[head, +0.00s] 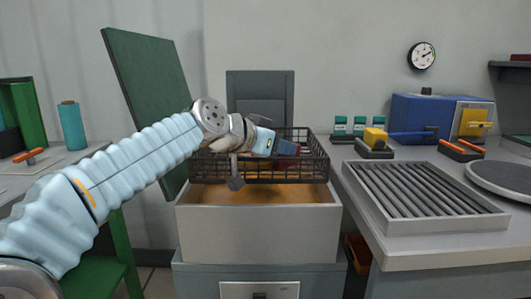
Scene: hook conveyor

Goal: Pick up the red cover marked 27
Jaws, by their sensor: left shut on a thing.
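My left gripper (272,145) reaches in from the left over the black wire basket (312,164). It is shut on a red piece (288,148), which fits the red cover. Only a small part of this piece shows beyond the gripper's light blue end. No number can be read on it, and the gripper hides the rest. The red piece is at the basket; I cannot tell whether it touches the basket floor. My right gripper is not in view.
A roller tray (425,195) stands on the right-hand counter, with a blue box (415,112) and a yellow block (375,137) behind. A green board (140,85) leans at the left.

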